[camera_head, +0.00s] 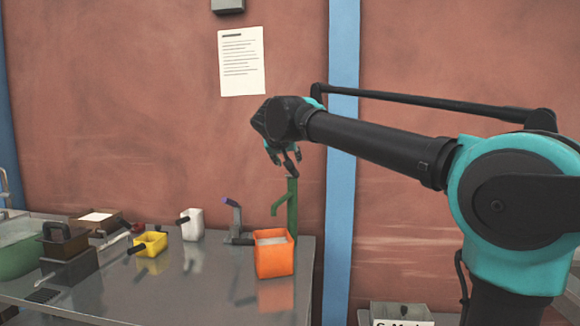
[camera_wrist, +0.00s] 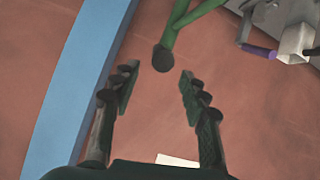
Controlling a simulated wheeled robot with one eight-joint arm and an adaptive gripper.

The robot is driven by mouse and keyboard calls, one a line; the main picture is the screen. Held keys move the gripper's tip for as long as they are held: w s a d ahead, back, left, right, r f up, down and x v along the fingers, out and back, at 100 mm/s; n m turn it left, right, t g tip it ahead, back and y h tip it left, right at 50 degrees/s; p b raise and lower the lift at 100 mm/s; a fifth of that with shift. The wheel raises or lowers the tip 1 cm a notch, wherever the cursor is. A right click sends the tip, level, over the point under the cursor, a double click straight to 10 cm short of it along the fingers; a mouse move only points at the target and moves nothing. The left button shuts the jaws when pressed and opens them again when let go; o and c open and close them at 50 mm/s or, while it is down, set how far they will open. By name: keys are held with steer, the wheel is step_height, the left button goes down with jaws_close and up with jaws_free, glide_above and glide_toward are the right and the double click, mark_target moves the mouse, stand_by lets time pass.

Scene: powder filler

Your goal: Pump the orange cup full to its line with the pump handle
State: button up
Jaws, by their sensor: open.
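The orange cup (camera_head: 274,262) stands upright on the metal table near its right end, with pale grey contents showing near its rim; I cannot make out its line. The green pump (camera_head: 292,215) stands just behind it, its spout on the cup's side. My gripper (camera_head: 284,160) points down above the pump's top, open and empty. In the wrist view the pump handle, a green rod with a dark rounded end (camera_wrist: 162,59), lies just beyond the gap between the open fingertips (camera_wrist: 158,78), apart from both. My gripper partly hides the handle in the head view.
On the table (camera_head: 205,285) left of the cup are a grey stand with a purple handle (camera_head: 233,222), a white container (camera_head: 192,225), a yellow scoop (camera_head: 151,243) and a dark box (camera_head: 68,265). A blue post (camera_head: 343,200) runs up the wall at right. The table's front middle is bare.

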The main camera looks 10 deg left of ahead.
steer(key=shift+v, duration=2.05)
steer(key=s+d+f+m+g+h, duration=0.1)
steer(key=s+d+f+g, duration=0.15)
steer(key=d+f, duration=1)
steer(key=s+d+f+g, duration=0.2)
steer(key=s+d+f, duration=0.2)
steer(key=d+f, duration=0.85)
steer(key=s+d+f+g+y, duration=0.1)
steer(key=s+d+f, duration=0.1)
steer(key=s+f, duration=0.8)
steer(key=s+d+f+g, duration=0.2)
steer(key=s+f, duration=0.9)
steer(key=f, duration=0.5)
steer(key=shift+s+d+m+y, duration=0.3)
steer(key=shift+d+y, duration=0.1)
